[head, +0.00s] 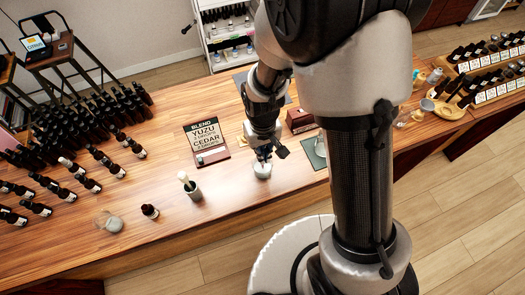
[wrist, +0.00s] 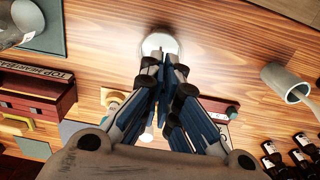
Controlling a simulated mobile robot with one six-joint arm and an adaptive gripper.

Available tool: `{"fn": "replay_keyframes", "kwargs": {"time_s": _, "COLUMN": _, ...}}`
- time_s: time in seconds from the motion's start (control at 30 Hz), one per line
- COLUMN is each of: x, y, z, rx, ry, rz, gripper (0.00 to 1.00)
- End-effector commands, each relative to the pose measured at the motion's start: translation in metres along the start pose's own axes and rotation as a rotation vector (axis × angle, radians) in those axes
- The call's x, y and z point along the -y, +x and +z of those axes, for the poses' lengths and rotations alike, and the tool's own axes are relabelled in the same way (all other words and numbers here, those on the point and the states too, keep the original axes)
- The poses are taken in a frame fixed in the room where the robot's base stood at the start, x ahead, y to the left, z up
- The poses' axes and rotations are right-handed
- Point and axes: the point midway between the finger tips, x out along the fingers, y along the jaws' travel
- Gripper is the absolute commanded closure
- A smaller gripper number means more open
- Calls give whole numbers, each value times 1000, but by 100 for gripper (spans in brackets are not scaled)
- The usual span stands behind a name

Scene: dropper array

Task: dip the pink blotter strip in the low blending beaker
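The low blending beaker (head: 262,172) is a small round glass with pale contents on the wooden counter. Its pale round top shows in the wrist view (wrist: 160,42), just past my fingertips. My gripper (head: 263,157) points down right above the beaker; I cannot tell whether the tips are inside its rim. In the wrist view the fingers (wrist: 166,64) converge and their tips are nearly together. I cannot make out the pink blotter strip in either view; anything thin between the tips is hidden.
A blend sign (head: 206,145) and a grey-green cup with a white top (head: 191,187) stand left of the beaker. A small dark bottle (head: 150,211) is farther left, with many bottles (head: 80,122) beyond. A wooden drawer box (head: 300,120) and a flask (head: 320,147) stand right.

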Motion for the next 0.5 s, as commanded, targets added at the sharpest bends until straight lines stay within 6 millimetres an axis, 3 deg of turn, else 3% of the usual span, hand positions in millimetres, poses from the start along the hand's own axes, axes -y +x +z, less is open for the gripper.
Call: {"fn": "replay_keyframes", "kwargs": {"time_s": 0.5, "x": 0, "y": -28, "z": 0, "rx": 0, "ry": 0, "rz": 0, "gripper": 100}}
